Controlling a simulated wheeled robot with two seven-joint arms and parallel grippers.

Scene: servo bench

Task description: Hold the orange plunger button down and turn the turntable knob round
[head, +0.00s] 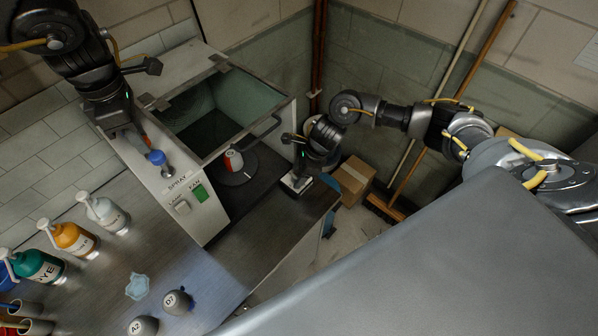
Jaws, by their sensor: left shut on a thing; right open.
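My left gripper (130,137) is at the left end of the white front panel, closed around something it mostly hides. A small orange piece (146,140), possibly the plunger button, shows at its fingers; whether it is pressed down cannot be made out. My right gripper (297,183) is open, pointing down over the dark ledge right of the booth. I cannot clearly identify the turntable knob.
The booth's glass lid (240,100) has a dark handle near my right gripper. A green switch (199,193) and a white switch (182,207) sit on the panel. Pump bottles (75,240) and grey pots (177,301) stand on the bench. A cardboard box (353,180) is on the floor.

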